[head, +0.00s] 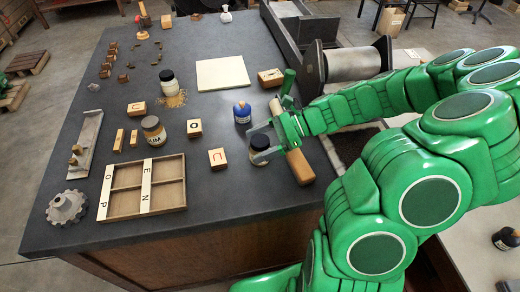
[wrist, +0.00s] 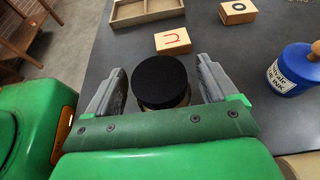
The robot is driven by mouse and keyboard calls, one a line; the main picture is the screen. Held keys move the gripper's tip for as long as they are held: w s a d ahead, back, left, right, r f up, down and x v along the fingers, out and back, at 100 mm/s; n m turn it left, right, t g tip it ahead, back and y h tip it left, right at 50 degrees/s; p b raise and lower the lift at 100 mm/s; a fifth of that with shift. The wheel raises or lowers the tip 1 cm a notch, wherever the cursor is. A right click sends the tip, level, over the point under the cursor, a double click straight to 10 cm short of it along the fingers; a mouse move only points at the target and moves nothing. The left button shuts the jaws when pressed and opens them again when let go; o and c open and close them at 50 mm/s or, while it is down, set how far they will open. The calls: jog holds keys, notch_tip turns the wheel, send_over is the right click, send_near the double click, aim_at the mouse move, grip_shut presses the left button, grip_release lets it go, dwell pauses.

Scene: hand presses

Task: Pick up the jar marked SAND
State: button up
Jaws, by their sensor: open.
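A black-lidded jar (head: 259,147) stands on the dark bench near its front right edge. In the wrist view its round black lid (wrist: 160,80) lies between the two fingers of my gripper (wrist: 160,72), with a gap on each side. My gripper (head: 268,137) is open around this jar. The jar's label cannot be read here. Another dark-lidded jar (head: 153,131) with a label stands farther left, its lettering too small to read surely. A pale jar with a black lid (head: 167,81) stands behind it, beside spilled tan grains (head: 173,101).
A blue ink bottle (head: 242,113) stands close behind the jar and shows in the wrist view (wrist: 292,70). A wooden letter block (head: 217,158) lies left of it, and a wooden-handled tool (head: 299,167) lies right. A divided wooden tray (head: 165,207) sits at front left.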

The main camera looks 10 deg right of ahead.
jog(key=c, duration=1.4)
jog(key=shift+o, duration=0.2)
jog(key=shift+r, duration=0.1)
